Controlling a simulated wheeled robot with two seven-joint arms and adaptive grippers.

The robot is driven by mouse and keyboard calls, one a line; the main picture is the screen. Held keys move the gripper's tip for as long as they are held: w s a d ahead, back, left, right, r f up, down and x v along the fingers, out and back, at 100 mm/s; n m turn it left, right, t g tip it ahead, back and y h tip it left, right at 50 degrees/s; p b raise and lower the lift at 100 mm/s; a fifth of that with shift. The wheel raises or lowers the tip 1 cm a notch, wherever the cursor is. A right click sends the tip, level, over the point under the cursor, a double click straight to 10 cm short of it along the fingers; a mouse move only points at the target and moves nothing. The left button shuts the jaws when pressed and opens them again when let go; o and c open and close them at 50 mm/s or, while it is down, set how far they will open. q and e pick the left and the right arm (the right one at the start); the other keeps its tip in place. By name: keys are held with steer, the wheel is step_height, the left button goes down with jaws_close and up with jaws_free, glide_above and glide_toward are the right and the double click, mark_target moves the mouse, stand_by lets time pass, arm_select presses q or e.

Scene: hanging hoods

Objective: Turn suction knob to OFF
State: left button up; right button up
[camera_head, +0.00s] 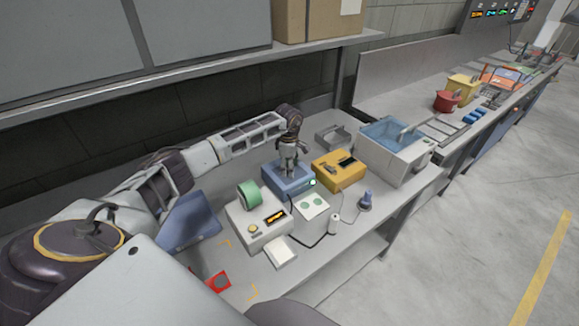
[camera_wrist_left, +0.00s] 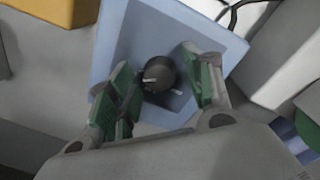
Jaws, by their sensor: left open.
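The suction knob (camera_wrist_left: 159,74) is a dark round knob with a pale pointer mark, on the top of a blue box (camera_wrist_left: 218,44) in the left wrist view. In the head view the blue box (camera_head: 281,184) stands on the bench, and my gripper hides the knob. My left gripper (camera_head: 289,173) is over the box, pointing down. In the left wrist view its green-padded fingers (camera_wrist_left: 163,88) are open, one on each side of the knob. I cannot tell whether either pad touches it. My right gripper is not in view.
A yellow box (camera_head: 338,174) stands right of the blue box, and a white device with a green roll (camera_head: 249,194) stands left. A water bath (camera_head: 392,152) is farther right. A cable and small bottle (camera_head: 334,222) lie in front. A shelf (camera_head: 200,82) hangs above.

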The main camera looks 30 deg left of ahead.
arm_select(q)
steer(key=shift+c, duration=0.4)
steer(key=c, duration=0.9)
steer(key=shift+c, duration=0.2)
